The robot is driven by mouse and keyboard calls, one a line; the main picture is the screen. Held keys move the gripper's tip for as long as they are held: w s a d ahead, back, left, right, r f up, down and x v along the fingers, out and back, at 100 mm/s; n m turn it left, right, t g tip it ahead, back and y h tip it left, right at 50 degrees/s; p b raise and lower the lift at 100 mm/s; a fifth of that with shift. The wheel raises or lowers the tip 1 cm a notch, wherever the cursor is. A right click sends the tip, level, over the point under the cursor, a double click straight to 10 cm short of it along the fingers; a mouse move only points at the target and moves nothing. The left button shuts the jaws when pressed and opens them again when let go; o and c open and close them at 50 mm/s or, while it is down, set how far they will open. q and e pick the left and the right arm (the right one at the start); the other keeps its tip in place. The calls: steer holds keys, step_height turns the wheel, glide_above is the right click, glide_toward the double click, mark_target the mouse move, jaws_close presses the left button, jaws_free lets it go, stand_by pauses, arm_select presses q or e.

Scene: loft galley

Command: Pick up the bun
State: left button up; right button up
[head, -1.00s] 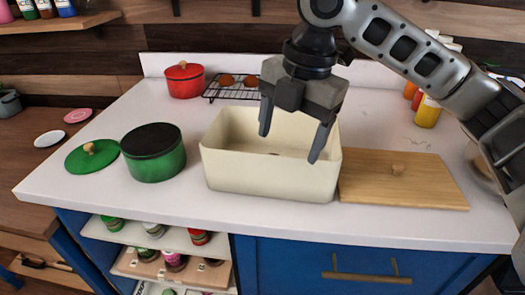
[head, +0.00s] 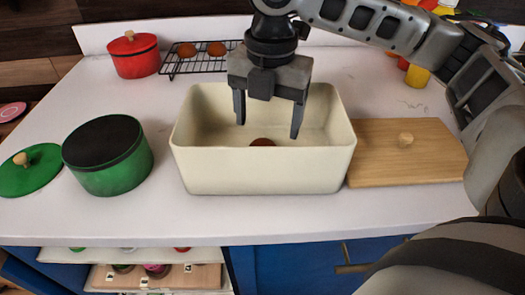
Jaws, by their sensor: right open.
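A brown bun (head: 262,142) lies inside the cream rectangular bin (head: 262,170); only its top shows above the bin's front wall. My right gripper (head: 268,128) is open and empty, pointing down, with its fingertips inside the bin's outline above the bun. Two more brown buns, one at the left (head: 187,49) and one at the right (head: 217,48), sit on the black wire rack (head: 195,66) at the back. My left gripper is not in view.
A wooden lid (head: 400,160) with a knob lies right of the bin. A green pot (head: 108,160) and its green lid (head: 35,175) stand at left. A red pot (head: 134,58) is at the back left. Yellow and red bottles (head: 417,76) stand at the back right.

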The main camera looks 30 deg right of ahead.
mark_target(264, 143)
steer(key=shift+a+f+b, duration=0.2)
steer(key=shift+f, duration=1.2)
steer(key=shift+a+f+b, duration=0.15)
steer(key=shift+f+b, duration=0.05)
steer(key=shift+f, duration=1.15)
steer(key=c, duration=1)
